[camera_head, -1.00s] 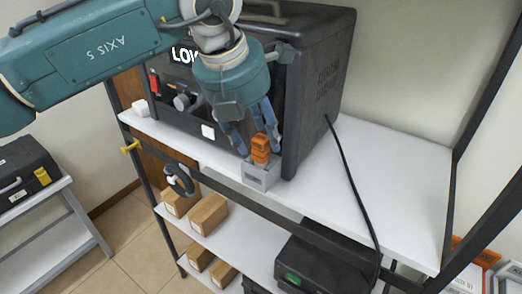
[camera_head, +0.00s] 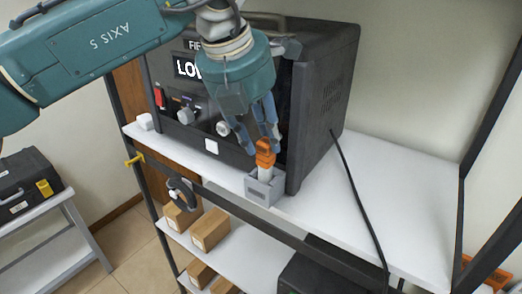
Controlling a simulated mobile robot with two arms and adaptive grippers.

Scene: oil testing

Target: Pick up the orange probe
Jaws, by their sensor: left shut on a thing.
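The orange probe (camera_head: 265,153) stands upright with its pale lower part (camera_head: 265,174) in the small grey holder (camera_head: 264,190) at the front edge of the white shelf. My left gripper (camera_head: 258,142) comes down from above, its blue-grey fingers around the upper part of the probe. It is shut on the probe. The probe's orange top shows partly between and in front of the fingers. My right gripper is not in view.
The black tester box (camera_head: 325,100) stands right behind the holder. A black cable (camera_head: 353,185) crosses the white shelf (camera_head: 400,205), which is clear on the right. Cardboard boxes (camera_head: 209,229) sit on the lower shelf. A black case (camera_head: 27,180) stands at left.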

